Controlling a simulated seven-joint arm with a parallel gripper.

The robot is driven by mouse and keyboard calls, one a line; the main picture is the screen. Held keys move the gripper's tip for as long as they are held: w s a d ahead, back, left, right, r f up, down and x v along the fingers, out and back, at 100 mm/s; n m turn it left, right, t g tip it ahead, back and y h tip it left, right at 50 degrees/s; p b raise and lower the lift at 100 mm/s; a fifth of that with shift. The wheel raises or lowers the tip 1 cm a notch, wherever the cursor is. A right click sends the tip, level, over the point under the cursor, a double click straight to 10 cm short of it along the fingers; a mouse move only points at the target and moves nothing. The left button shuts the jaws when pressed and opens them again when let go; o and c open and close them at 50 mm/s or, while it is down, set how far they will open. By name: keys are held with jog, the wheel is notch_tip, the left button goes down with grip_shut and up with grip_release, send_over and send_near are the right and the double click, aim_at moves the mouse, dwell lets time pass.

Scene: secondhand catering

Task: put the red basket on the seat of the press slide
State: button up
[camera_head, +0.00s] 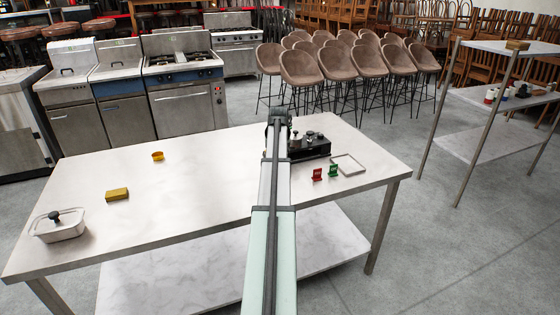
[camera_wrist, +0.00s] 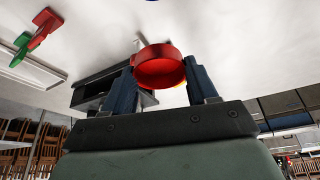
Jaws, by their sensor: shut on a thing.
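My gripper (camera_wrist: 160,74) is shut on the red basket (camera_wrist: 158,68), a small round cup-like thing between its two blue-grey fingers in the wrist view. In the head view my arm hides the basket and the fingertips. The black press (camera_head: 312,148), with silver knobs on top, stands on the table just right of my arm. In the wrist view it shows partly behind the basket and fingers (camera_wrist: 92,84). I cannot make out the slide's seat. The basket looks apart from the press, but the gap is hard to judge.
A yellow ring (camera_head: 157,156), a yellow block (camera_head: 117,194) and a lidded metal container (camera_head: 60,229) are at left. The table (camera_head: 200,190) is otherwise mostly clear.

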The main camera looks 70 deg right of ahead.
jog(key=w+d+r+m+g, duration=0.2)
jog(key=w+d+m, duration=0.3)
jog(key=w+d, duration=0.45)
jog(key=shift+s+d+f+m+g+y, duration=0.15)
jog(key=shift+s+d+f+m+g, duration=0.35)
jog(key=shift+f+m, duration=1.2)
jog(key=shift+s+d+f+m+g+y, duration=0.1)
jog(key=shift+s+d+f+m+g, duration=0.15)
jog(key=shift+s+f+m+g, duration=0.95)
jog(key=shift+s+d+f+m+y, duration=0.15)
jog(key=shift+s+d+f+m, duration=0.25)
jog(key=shift+f+m, duration=1.7)
jog(key=shift+f, duration=0.2)
jog(key=o, duration=1)
jog(key=v, duration=1.2)
jog(key=shift+s+r, duration=0.1)
jog(key=shift+r, duration=0.1)
